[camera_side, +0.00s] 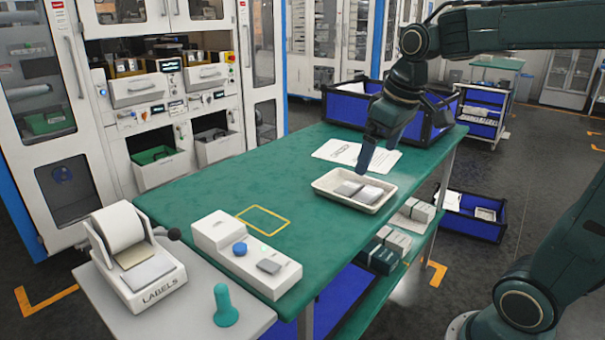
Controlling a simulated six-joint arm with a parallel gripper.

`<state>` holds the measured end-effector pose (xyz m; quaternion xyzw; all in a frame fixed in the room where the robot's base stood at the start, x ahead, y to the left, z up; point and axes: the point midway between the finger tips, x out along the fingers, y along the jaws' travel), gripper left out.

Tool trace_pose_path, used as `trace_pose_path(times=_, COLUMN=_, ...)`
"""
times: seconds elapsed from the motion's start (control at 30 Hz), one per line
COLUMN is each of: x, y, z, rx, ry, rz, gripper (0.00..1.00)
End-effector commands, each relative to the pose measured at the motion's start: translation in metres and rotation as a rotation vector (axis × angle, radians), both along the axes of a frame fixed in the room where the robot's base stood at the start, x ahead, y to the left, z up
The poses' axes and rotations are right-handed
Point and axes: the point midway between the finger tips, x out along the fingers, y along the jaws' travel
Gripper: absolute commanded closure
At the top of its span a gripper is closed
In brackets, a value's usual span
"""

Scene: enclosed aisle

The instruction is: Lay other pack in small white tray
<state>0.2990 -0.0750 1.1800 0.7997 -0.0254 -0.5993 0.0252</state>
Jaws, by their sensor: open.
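The small white tray (327,182) lies on the green table, toward its right edge. Two flat grey packs lie side by side in the tray: a left pack (346,188) and a right pack (369,194). My gripper (363,168) points down over the far side of the tray, just behind the packs. Its jaws are open, and I see nothing held between them. The small view does not show whether the fingertips touch the tray or a pack.
A printed sheet (340,150) lies behind the tray, and a blue bin (346,105) stands at the table's far end. A white button box (243,252) and yellow outline (263,208) are at the near left. The table's middle is clear.

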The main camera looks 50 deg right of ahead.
Motion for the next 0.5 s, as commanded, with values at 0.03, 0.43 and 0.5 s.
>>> trace_pose_path(times=0.03, x=-0.012, y=0.01, z=0.001, rx=0.002, ry=-0.02, rz=0.006, gripper=0.0)
trace_pose_path(times=0.43, x=-0.089, y=0.062, z=-0.018, rx=0.039, ry=-0.154, rz=0.017, gripper=0.0)
trace_pose_path(times=0.5, x=-0.099, y=0.067, z=-0.023, rx=0.049, ry=-0.171, rz=0.018, gripper=0.0)
